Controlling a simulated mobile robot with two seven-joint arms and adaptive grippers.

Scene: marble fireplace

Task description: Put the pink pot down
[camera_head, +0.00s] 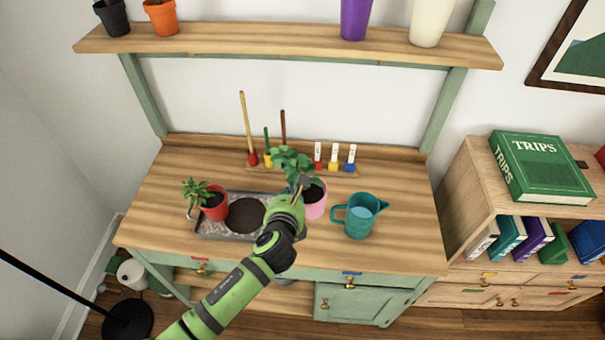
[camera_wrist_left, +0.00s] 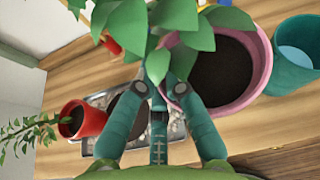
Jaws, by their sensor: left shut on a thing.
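The pink pot (camera_head: 317,208) holds dark soil and a leafy green plant (camera_head: 290,160). It is at the middle of the wooden bench (camera_head: 390,215), beside the right end of the tray. My left gripper (camera_head: 297,190) is shut at the pot's left side. In the left wrist view the pink pot (camera_wrist_left: 262,62) is right of my fingers (camera_wrist_left: 160,78), and leaves hide the fingertips and the exact contact. I cannot tell whether the pot's base touches the bench. My right gripper is not in view.
A grey tray (camera_head: 215,232) with a dark round of soil (camera_head: 245,215) lies left of the pink pot. A red pot (camera_head: 214,207) with a plant stands at its left. A teal jug (camera_head: 360,217) stands close right. Small tools stand in a rack behind. The bench's right end is clear.

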